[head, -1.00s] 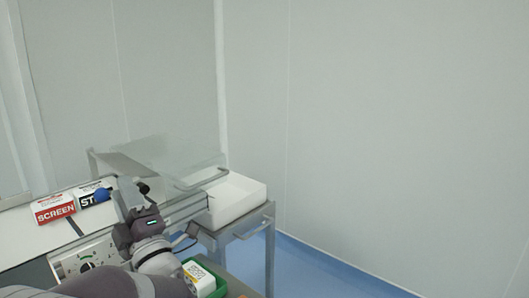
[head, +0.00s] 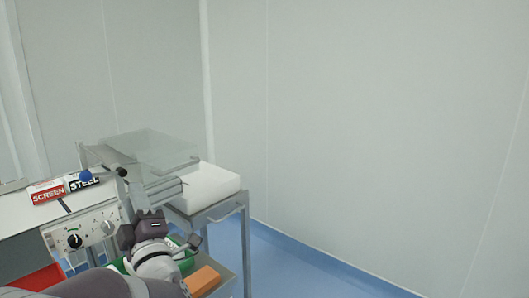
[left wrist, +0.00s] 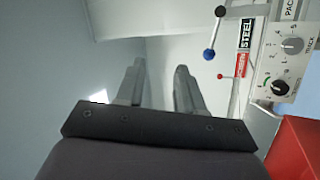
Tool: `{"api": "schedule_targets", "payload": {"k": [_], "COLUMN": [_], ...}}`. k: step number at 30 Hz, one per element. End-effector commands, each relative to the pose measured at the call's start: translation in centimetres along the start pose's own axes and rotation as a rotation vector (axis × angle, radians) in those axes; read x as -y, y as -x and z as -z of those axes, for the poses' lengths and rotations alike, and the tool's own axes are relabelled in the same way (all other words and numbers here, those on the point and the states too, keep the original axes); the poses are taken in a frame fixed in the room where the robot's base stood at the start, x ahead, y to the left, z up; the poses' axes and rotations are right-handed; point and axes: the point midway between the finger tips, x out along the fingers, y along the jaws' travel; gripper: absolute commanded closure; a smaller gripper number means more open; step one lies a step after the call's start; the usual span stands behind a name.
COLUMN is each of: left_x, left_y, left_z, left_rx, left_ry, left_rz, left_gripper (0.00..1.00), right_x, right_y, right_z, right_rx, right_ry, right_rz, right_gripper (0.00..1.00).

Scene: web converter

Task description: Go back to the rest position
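My left arm comes in from the bottom left of the head view, with its wrist and gripper (head: 150,226) in front of the machine's dial panel (head: 85,232). In the left wrist view the two fingers of my left gripper (left wrist: 159,68) stand apart with nothing between them, so it is open and empty. My right gripper is in neither view.
A red SCREEN box (head: 47,192) and a STEEL box (head: 83,182) lie on the machine top near a blue-knobbed lever (head: 85,175). The right floor is clear.

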Motion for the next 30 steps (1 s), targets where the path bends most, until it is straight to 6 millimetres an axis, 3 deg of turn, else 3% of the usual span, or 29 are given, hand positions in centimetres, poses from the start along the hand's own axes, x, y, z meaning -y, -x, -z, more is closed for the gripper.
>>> {"api": "schedule_targets", "payload": {"k": [8,11,16,20,23,30], "left_x": [4.1,6.5,11.1,14.3,16.2,18.7], "left_y": [2.4,5.0,11.7,17.9,22.3,30.8], "left_z": [-5.3,-7.4,-9.5,-9.0,-7.5,-2.1], "left_rx": [0.368,0.569,0.956,1.258,1.471,1.900], "left_ry": [-0.216,-0.341,-0.580,-0.759,-0.879,-1.088], "left_rz": [0.151,0.219,0.324,0.388,0.425,0.490], "left_gripper": [0.63,0.63,0.63,0.63,0.63,0.63], "right_x": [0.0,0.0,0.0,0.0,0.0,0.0], "right_y": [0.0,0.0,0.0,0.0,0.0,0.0], "right_z": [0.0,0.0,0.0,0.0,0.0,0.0], "right_rx": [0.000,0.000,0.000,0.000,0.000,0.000], "right_ry": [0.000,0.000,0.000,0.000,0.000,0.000], "right_rz": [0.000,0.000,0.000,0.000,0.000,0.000], "right_gripper": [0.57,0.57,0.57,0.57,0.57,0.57]}}
